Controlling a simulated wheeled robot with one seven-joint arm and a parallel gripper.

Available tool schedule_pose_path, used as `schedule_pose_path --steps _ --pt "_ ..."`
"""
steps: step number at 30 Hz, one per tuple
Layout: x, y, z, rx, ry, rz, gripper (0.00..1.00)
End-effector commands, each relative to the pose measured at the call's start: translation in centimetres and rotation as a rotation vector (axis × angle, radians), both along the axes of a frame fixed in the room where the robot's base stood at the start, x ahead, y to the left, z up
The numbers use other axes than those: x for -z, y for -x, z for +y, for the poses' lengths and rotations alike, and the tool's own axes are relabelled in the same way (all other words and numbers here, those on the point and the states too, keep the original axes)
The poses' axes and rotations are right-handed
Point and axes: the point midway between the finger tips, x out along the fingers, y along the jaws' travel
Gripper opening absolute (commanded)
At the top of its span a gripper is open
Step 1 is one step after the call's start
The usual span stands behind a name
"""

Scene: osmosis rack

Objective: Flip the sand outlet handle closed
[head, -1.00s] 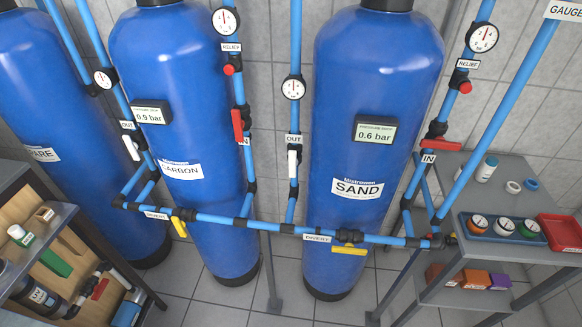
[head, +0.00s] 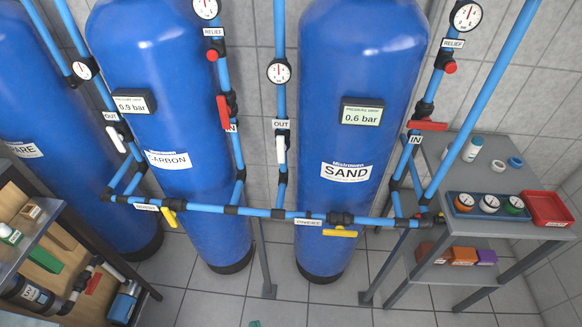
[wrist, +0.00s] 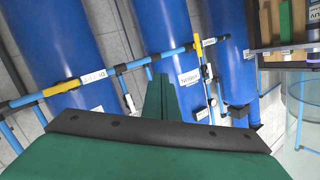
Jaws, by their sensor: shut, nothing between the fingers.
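The sand outlet handle (head: 281,150) is white and lies along its vertical blue pipe, under the OUT label (head: 281,125), left of the sand tank (head: 352,70). A white handle, likely the same one, shows in the wrist view (wrist: 130,102), left of the fingers. My gripper (wrist: 160,82) has green fingers, shut together and empty. They look apart from the handle. In the head view only a small green tip, likely my gripper (head: 255,323), shows at the bottom edge.
A horizontal blue pipe (head: 265,213) with yellow divert handles (head: 341,234) crosses in front of the tanks. Red inlet handles (head: 428,126) sit on neighbouring pipes. A grey bench (head: 440,180) stands right, a shelf unit (head: 45,215) left.

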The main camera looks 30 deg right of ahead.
Motion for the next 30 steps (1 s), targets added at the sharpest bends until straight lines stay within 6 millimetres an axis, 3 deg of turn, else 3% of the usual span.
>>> schedule_pose_path --steps 8,16,23,30 --pt "0.3 -6.5 -4.2 0.123 -0.240 -0.089 0.00" --pt "-0.8 -12.3 -9.2 0.212 -0.469 -0.186 0.00" --pt "-2.8 -16.9 -14.2 0.268 -0.655 -0.278 0.00" --pt "-6.2 -21.1 -19.9 0.304 -0.841 -0.377 0.00"
